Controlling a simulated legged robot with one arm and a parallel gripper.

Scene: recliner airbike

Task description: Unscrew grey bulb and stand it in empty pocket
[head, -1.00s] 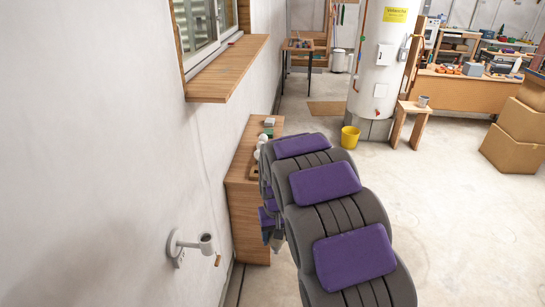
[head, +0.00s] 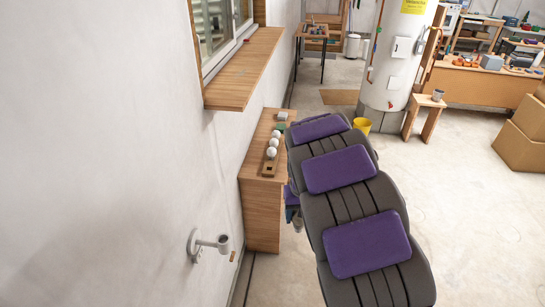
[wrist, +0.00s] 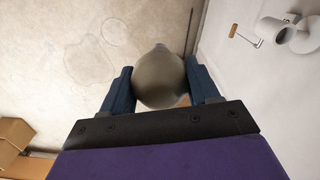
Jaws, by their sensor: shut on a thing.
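In the wrist view my gripper (wrist: 160,88) is shut on the grey bulb (wrist: 158,78), with one blue finger on each side. The bulb's narrow end points away from the camera, and it is held over floor. The white wall socket (wrist: 278,30) is apart from the bulb at the upper right. In the head view the socket (head: 222,243) is empty on the left wall. A wooden tray (head: 266,176) on the cabinet (head: 263,208) holds white bulbs (head: 272,152) in a row. An empty pocket (head: 268,168) shows at its near end.
A wooden window sill (head: 245,70) juts from the wall above the cabinet. A yellow bucket (head: 362,125) stands by the white boiler (head: 398,55).

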